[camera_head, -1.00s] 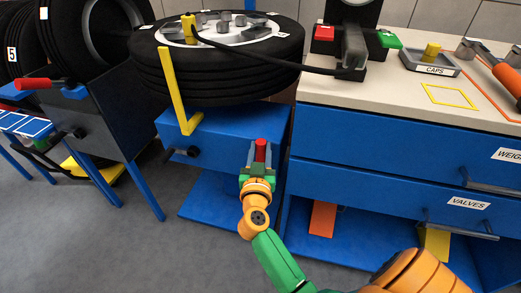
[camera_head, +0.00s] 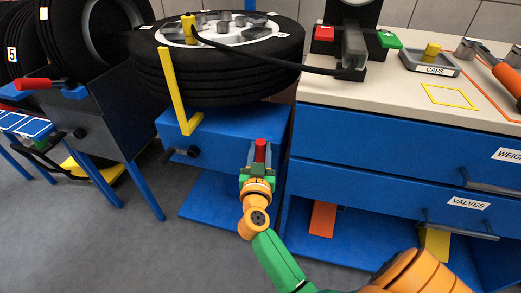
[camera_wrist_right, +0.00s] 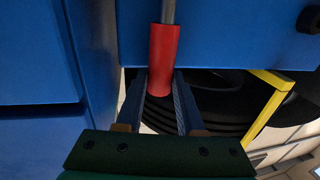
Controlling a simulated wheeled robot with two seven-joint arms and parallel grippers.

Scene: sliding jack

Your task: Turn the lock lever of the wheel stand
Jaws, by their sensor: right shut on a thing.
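My right gripper (camera_head: 260,157) is shut on this red grip. In the right wrist view the red grip (camera_wrist_right: 163,60) lies between the two fingers, and a grey rod (camera_wrist_right: 168,10) runs on from it along the blue stand. The contact between fingers and grip is partly hidden in the head view. My left gripper is not in view.
A yellow bracket (camera_head: 174,90) rises beside the tyres (camera_head: 220,75). A black knob (camera_head: 181,153) sticks out at the stand's left. A blue drawer cabinet (camera_head: 380,155) stands close to the right. Another stand with a red-handled lever (camera_head: 40,84) is at the left.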

